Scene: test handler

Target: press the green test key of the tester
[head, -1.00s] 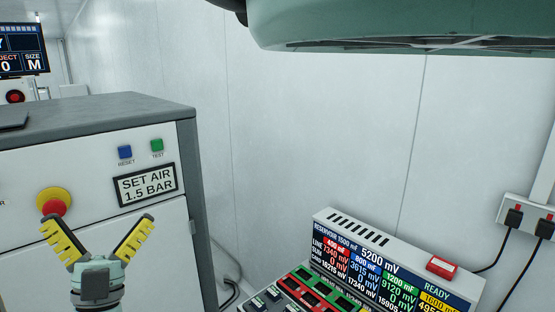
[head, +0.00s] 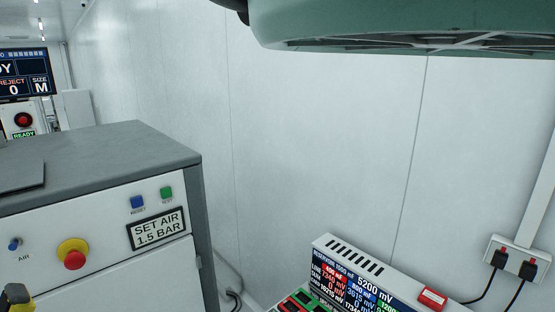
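A yellow-and-red stop button (head: 73,254), a blue air knob (head: 14,244) and a "SET AIR 1.5 BAR" sign (head: 157,230) are on the panel. A display unit (head: 350,270) stands at the lower right. A socket box (head: 517,257) is on the wall. Space before the green key is clear.

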